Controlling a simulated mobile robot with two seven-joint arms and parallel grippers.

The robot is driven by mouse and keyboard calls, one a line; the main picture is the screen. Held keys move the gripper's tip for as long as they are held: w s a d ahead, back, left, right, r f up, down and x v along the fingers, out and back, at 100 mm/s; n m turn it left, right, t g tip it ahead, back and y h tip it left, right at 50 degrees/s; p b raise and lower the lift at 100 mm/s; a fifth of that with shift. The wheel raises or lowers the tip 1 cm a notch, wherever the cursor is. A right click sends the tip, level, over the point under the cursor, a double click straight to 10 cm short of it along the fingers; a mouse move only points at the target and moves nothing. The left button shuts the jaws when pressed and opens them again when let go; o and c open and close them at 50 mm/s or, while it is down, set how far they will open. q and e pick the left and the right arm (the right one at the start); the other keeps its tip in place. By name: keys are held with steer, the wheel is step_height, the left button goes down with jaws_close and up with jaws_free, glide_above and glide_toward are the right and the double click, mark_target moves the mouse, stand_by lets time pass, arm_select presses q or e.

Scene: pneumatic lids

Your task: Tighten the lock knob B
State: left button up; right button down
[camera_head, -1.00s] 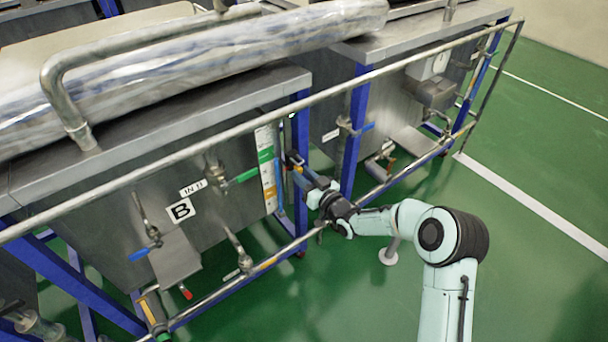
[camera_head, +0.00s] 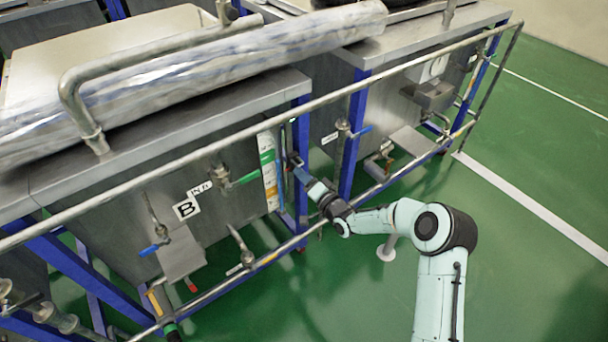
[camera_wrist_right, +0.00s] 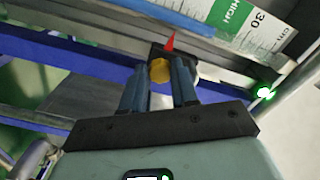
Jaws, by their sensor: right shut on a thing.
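The tank marked B (camera_head: 187,208) stands at left, with a colored gauge strip (camera_head: 269,170) near its right corner. My right gripper (camera_head: 295,162) reaches in beside that corner post. In the right wrist view, the gripper (camera_wrist_right: 163,75) is shut on a small yellow knob (camera_wrist_right: 160,71) that sits between its fingers. The knob is at a dark block with a red pointer (camera_wrist_right: 170,41), just below the strip reading HIGH. The fingers hide the knob's sides. In the head view the knob is too small to tell from the gripper. My left gripper is not in view.
A long metal rail (camera_head: 400,75) runs in front of the tanks, with a lower rail (camera_head: 225,284) below. A blue post (camera_head: 352,135) stands right of my gripper. A second tank (camera_head: 395,105) stands at the right. Green floor (camera_head: 540,150) is clear at right.

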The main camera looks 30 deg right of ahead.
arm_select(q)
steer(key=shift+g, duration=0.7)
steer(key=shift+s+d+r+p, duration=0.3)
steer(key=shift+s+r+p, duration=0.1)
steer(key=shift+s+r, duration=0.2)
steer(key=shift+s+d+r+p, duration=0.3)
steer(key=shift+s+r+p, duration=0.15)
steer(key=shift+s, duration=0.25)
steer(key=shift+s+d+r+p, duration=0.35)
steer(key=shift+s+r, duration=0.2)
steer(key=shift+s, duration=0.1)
arm_select(e)
steer(key=shift+m, duration=5.9)
steer(key=shift+r, duration=0.1)
steer(key=c, duration=0.8)
jaws_free()
steer(key=shift+c, duration=0.2)
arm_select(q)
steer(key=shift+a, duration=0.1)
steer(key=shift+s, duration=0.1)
